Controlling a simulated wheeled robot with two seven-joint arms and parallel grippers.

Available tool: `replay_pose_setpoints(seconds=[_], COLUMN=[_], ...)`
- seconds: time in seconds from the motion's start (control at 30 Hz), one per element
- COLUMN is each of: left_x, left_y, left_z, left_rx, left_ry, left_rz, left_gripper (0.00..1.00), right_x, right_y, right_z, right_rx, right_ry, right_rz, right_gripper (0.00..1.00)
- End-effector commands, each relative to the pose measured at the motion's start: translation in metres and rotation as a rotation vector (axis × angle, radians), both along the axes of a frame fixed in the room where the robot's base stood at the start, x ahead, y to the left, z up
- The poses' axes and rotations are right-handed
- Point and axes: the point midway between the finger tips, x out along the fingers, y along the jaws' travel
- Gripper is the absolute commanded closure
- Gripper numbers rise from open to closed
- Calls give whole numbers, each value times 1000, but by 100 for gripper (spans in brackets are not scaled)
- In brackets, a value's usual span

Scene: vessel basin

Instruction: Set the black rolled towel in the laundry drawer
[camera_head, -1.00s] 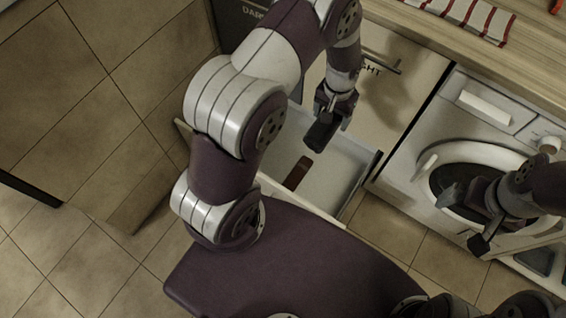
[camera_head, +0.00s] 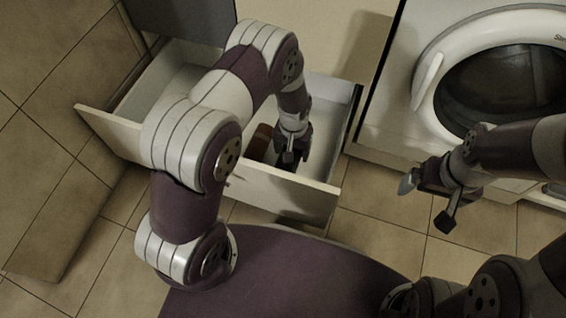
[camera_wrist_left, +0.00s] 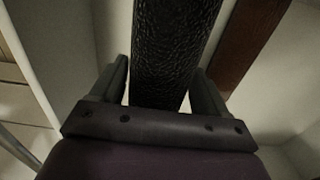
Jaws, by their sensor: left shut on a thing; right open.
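The black rolled towel (camera_wrist_left: 172,50) lies between the two fingers of my left gripper (camera_wrist_left: 165,88) in the left wrist view, and the gripper is shut on it. In the head view my left gripper (camera_head: 291,155) is down inside the open drawer (camera_head: 270,190), behind its cream front panel. The towel is hard to tell from the dark gripper there. I cannot tell whether it touches the drawer floor. My right gripper (camera_head: 428,200) is open and empty, in front of the washing machine.
A brown object (camera_head: 262,138) lies in the drawer beside my left gripper; it also shows in the left wrist view (camera_wrist_left: 250,45). My left arm hides the drawer's middle. The washing machine (camera_head: 420,140) stands at the right. Tiled floor lies in front.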

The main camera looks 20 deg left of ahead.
Motion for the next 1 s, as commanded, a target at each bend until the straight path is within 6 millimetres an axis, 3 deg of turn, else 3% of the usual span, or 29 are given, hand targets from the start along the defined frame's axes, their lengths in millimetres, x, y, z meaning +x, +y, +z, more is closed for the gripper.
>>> replay_pose_setpoints(seconds=[0.03,0.27,0.43,0.8,0.83,0.87,0.9,1.0], left_x=[0,1,1,1,1,1,1,1], left_y=[0,0,0,0,0,0,0,0], left_z=[-24,-49,-82,-84,-83,-83,-83,-83], left_rx=[0,0,0,0,0,0,0,0], left_ry=[-1,-2,-1,-2,-2,-2,-2,-2], left_rz=[0,0,0,0,0,0,0,0], left_gripper=[58,58,58,58,15,5,0,0], right_x=[0,0,0,0,0,0,0,0], right_y=[0,0,0,0,0,0,0,0], right_z=[-19,-33,-57,-55,-55,-55,-55,-55], right_rx=[0,0,0,0,0,0,0,0], right_ry=[0,0,0,0,0,0,0,0], right_rz=[0,0,0,0,0,0,0,0], right_gripper=[0,0,0,0,0,0,0,0])
